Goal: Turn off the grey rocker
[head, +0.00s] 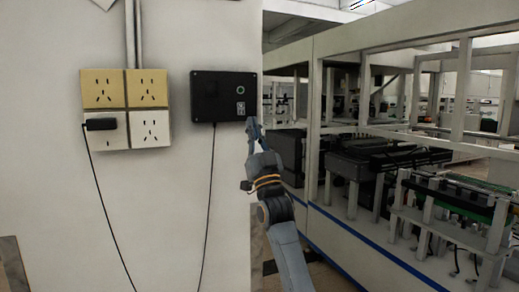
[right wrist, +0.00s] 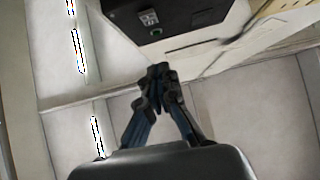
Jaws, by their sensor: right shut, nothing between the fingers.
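A black box (head: 212,97) is mounted on the white wall and has a round, green-ringed button (head: 241,90). The small grey rocker (head: 240,107) is below that button, near the box's right edge; its on or off position is too small to tell. In the right wrist view the box (right wrist: 185,18) is at the top, with the grey rocker (right wrist: 148,17) on its face. My right gripper (head: 251,122) is shut and empty, just below and right of the rocker in the head view. Its closed fingertips (right wrist: 159,72) appear apart from the box in the wrist view. My left gripper is not in view.
Yellow and white sockets (head: 146,89) are left of the box, with a black plug (head: 101,125) and hanging cable. Another cable (head: 209,205) hangs below the box. The wall ends just right of the box; a white-framed machine (head: 315,125) stands beyond.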

